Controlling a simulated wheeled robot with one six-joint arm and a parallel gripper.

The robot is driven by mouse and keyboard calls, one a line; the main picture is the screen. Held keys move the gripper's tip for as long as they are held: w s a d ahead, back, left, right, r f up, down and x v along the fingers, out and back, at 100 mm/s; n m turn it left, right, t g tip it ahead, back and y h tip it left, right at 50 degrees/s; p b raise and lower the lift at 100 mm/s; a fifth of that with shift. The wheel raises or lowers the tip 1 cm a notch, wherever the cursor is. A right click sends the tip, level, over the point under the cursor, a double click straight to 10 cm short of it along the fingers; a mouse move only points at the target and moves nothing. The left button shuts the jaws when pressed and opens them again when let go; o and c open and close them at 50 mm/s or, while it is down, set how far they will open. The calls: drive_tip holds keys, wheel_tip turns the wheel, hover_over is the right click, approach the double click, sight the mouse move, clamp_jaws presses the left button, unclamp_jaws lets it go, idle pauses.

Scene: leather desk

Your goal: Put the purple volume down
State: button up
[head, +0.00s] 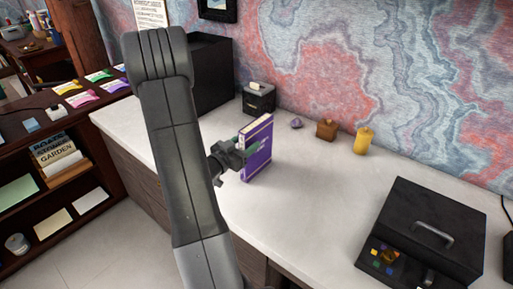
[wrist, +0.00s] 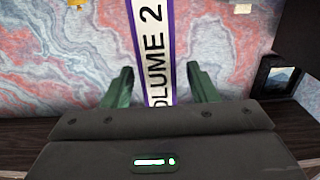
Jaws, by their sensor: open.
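The purple volume (head: 259,155) stands upright on the white desk top (head: 310,195) in the head view. Its spine, lettered "VOLUME 2", runs between my fingers in the wrist view (wrist: 154,45). My gripper (head: 244,150) is at the volume's left side in the head view, with its green fingers partly hidden by the book. In the wrist view my gripper (wrist: 160,72) is open, one finger on each side of the spine, with a visible gap on both sides. The volume's lower edge appears to rest on the desk.
Behind the volume stand a small black box (head: 259,98), a purple stone (head: 296,124), a brown block (head: 326,130) and a yellow candle (head: 362,141). A black case with a handle (head: 428,215) sits at the right. The desk between is clear.

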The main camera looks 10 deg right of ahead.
drive_tip(key=x, duration=0.3)
drive_tip(key=shift+w+d+f, duration=0.15)
drive_tip(key=shift+w+d, duration=0.05)
drive_tip(key=shift+d, duration=0.1)
clamp_jaws()
idle(1.2)
